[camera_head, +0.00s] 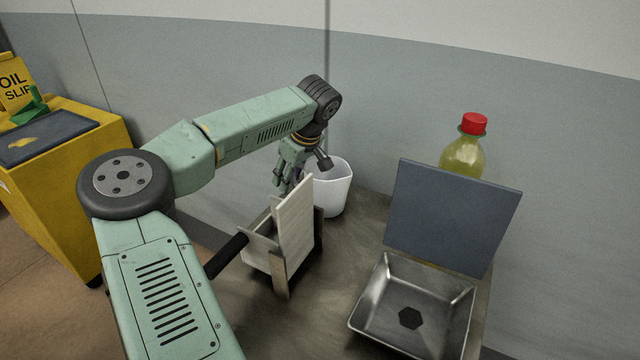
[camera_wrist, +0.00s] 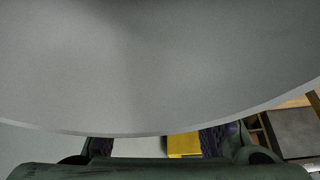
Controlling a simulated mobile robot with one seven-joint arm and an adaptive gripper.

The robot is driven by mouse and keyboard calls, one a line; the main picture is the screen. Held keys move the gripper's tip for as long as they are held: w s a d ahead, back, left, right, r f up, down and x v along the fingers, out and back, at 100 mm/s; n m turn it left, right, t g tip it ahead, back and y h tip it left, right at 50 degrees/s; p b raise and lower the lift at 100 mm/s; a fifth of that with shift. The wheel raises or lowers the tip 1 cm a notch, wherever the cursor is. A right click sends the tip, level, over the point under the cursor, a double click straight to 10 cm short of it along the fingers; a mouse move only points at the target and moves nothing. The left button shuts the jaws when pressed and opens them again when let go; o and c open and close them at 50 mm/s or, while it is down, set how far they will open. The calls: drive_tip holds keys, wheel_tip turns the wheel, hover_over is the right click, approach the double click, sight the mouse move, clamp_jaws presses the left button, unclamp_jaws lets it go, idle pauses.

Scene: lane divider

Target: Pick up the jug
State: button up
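The jug (camera_head: 335,190) is a white, open-topped vessel standing upright at the back of the bench, by the wall. My gripper (camera_head: 284,180) is at its left side in the head view, close to it; whether they touch I cannot tell. A large, pale grey curved surface (camera_wrist: 160,65), seemingly the jug at close range, fills most of the wrist view and hides the fingertips. The two dark fingers are spread apart at the bottom, with a visible gap between them. No handle of the jug can be seen.
An upright pale panel on a metal stand (camera_head: 296,222) is just in front of the jug. A steel tray (camera_head: 368,308), dark blue panel (camera_head: 450,215) and red-capped bottle (camera_head: 464,157) are to the right. A yellow cabinet (camera_head: 55,210) stands left.

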drive_tip(key=shift+w+f, duration=0.1)
drive_tip(key=shift+f, duration=0.1)
drive_tip(key=shift+c, duration=0.4)
clamp_jaws()
idle(0.3)
